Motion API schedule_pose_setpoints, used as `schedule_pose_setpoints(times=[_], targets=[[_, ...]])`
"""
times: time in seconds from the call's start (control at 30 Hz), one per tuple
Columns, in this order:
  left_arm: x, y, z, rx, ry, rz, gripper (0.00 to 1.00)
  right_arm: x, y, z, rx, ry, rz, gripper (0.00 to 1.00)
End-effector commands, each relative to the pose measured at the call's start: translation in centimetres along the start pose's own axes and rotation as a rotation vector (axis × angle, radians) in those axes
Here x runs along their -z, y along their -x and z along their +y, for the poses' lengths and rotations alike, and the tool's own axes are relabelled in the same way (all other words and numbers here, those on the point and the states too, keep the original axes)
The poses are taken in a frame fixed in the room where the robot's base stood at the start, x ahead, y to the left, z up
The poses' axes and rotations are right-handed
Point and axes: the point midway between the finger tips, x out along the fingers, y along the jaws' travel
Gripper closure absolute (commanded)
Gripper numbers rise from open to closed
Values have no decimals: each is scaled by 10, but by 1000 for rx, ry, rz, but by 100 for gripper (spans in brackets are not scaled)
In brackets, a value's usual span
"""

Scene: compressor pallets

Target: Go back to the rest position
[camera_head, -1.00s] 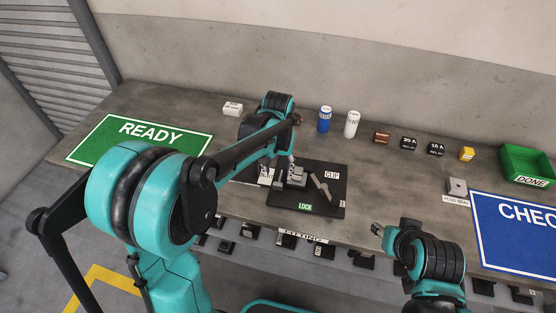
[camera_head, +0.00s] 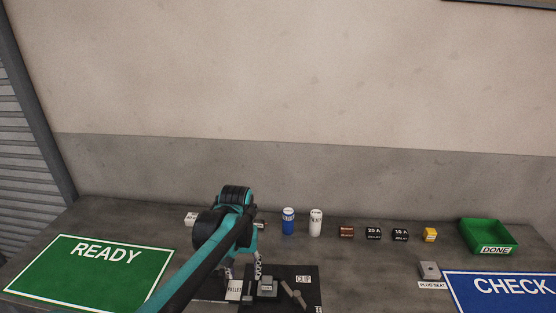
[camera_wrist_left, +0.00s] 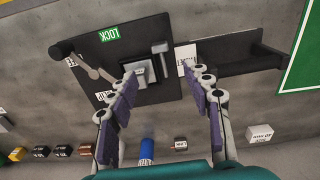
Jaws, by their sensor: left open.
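My left gripper (camera_head: 243,274) is above the bench, over the left part of the black fixture plate (camera_head: 308,283). Its fingers are spread and empty in the left wrist view (camera_wrist_left: 165,78). The plate, with a green LOCK label, also shows there (camera_wrist_left: 95,60). A grey block (camera_head: 267,287) sits on the plate; it shows near one fingertip in the wrist view (camera_wrist_left: 142,76), and I cannot tell whether they touch. A grey lever (camera_head: 293,294) lies beside the block. My right gripper is out of view.
A blue can (camera_head: 288,221), a white can (camera_head: 315,223), a brown part (camera_head: 346,232), two black blocks and a yellow part (camera_head: 430,235) stand along the back. The green DONE bin (camera_head: 512,240) is right. Green READY (camera_head: 60,275) and blue CHECK (camera_head: 470,290) mats flank the plate.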

Motion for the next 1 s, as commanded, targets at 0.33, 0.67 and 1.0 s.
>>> schedule_pose_setpoints(times=[0.33, 0.67, 1.0], targets=[[-71, 30, -25, -20, -12, 239, 50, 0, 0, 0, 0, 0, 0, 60], [-143, 19, -45, -17, -29, 522, 50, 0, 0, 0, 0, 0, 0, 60], [-160, 9, -50, -10, -35, 615, 50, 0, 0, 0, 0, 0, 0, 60]])
